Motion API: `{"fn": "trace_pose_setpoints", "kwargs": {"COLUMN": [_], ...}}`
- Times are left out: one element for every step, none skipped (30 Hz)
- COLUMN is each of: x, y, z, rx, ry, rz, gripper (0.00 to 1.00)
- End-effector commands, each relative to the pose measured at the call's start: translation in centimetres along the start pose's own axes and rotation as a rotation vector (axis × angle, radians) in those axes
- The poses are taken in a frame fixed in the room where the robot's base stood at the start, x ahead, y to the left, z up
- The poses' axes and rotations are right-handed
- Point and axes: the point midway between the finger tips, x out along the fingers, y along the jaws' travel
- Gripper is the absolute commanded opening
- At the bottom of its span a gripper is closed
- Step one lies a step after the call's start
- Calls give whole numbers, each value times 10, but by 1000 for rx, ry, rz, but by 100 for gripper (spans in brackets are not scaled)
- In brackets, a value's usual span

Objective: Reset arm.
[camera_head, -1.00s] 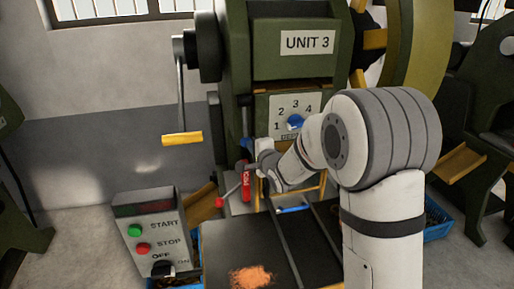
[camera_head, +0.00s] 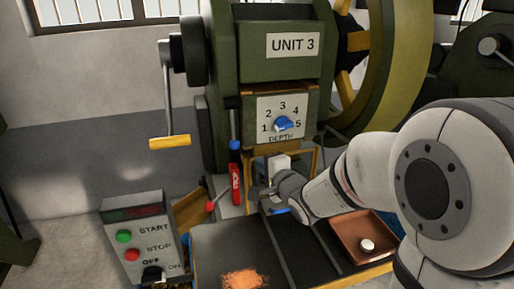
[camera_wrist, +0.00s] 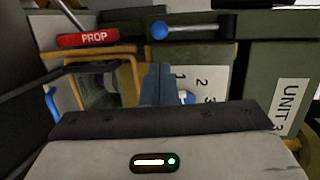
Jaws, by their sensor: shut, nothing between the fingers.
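My arm reaches in from the right in the head view, bent low in front of the green press marked UNIT 3 (camera_head: 250,92). The wrist is at the press's lower front, below the depth dial (camera_head: 283,124); the fingertips cannot be made out there. In the wrist view my gripper (camera_wrist: 157,84) shows as dark fingers close together, shut and empty. Behind them are the green press, the UNIT 3 sign (camera_wrist: 291,106), the blue dial knob (camera_wrist: 186,97) and a yellow-edged opening.
A red PROP piece (camera_head: 235,184) stands left of the wrist. A control box (camera_head: 140,238) is at lower left, a crank handle (camera_head: 170,142) above it. Orange copper strands (camera_head: 244,279) lie on the dark table. A brown tray (camera_head: 345,242) holds a small round piece.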

Motion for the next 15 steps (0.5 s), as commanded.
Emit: {"fn": "trace_pose_setpoints", "kwargs": {"x": [-4, -8, -13, -18, -24, -34, -43, -52, -65, -75, -86, -101, -113, -124, -140], "y": [0, 1, 3, 5, 8, 12, 15, 19, 24, 29, 33, 39, 44, 48, 54], "z": [-4, -8, -14, -20, -26, -34, -40, -45, -52, -56, -59, -62, -63, -64, -63], "rx": [-32, -61, -108, -152, -200, -270, -323, -377, -446, -493, -541, -600, -644, -682, -730], "ry": [20, 36, 64, 86, 109, 137, 155, 168, 179, 181, 177, 164, 149, 127, 90], "rz": [18, 37, 72, 104, 144, 205, 256, 309, 383, 439, 497, 573, 629, 683, 754], "gripper": [0, 0, 0, 0, 0, 0, 0, 0, 0, 0, 0, 0, 0, 0, 0]}}
